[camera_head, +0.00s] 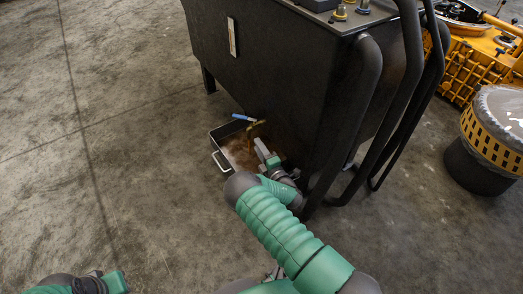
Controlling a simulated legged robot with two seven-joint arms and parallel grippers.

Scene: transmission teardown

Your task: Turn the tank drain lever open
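The dark tank (275,80) stands upright in the middle. A short blue handle (243,118), which looks like the drain lever, sticks out to the left near the tank's lower edge. A small yellow piece (257,124) lies just below and right of it. My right gripper (262,149) is low beside the tank, below and slightly right of the blue handle, and apart from it. Its fingers are too small and partly hidden to tell open from shut.
A dark pan (216,133) with a brownish inside and a pale handle sits on the floor under the blue handle. Thick black rails (362,90) run down the tank's right side. A black and yellow drum (487,135) stands at right. The floor at left is clear.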

